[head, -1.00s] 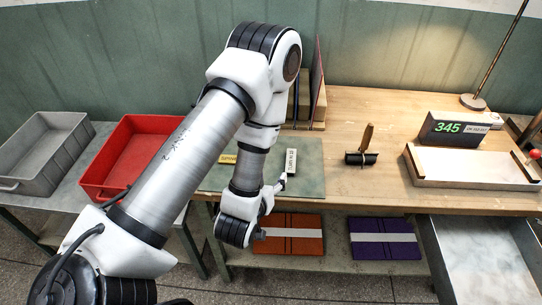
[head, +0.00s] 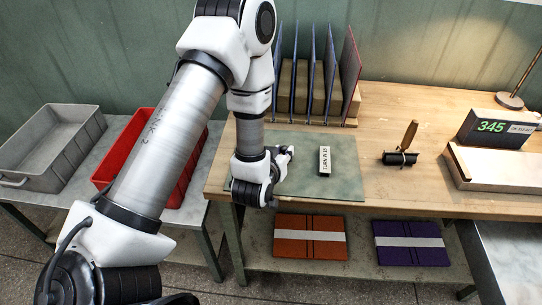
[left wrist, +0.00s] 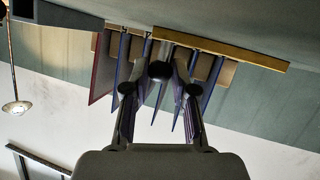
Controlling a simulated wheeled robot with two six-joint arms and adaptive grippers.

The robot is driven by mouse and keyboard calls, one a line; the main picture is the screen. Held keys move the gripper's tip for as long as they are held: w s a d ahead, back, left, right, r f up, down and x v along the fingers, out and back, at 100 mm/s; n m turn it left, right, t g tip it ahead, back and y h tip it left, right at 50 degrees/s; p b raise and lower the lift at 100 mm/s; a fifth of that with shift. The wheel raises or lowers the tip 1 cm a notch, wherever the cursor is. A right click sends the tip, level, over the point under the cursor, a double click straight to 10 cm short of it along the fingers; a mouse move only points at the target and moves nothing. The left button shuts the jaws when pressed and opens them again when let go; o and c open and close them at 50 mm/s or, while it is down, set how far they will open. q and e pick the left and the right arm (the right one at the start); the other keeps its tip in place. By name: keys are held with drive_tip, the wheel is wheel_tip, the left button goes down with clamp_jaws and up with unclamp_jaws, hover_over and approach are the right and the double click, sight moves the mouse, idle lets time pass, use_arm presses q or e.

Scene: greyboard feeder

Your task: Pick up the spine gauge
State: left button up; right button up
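The yellow block lettered "SPINE", which I take to be the spine gauge, is not visible now in the head view; my left arm covers the part of the green mat (head: 345,188) where it lay. A pale lettered block (head: 325,160) stands on that mat, right of my left gripper (head: 286,154). That gripper is low over the mat, pointing right, apart from the pale block. In the left wrist view its fingers (left wrist: 160,92) look spread, with a dark rounded shape between them that I cannot identify. My right gripper is out of view.
A wooden rack (head: 345,108) with upright thin boards stands behind the mat. A black holder with a wooden-handled tool (head: 400,158) and a display reading 345 (head: 490,128) are at right. Red (head: 118,165) and grey (head: 50,140) bins stand left. Orange (head: 310,237) and purple (head: 410,243) folders lie below.

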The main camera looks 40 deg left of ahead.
use_arm(q)
clamp_jaws()
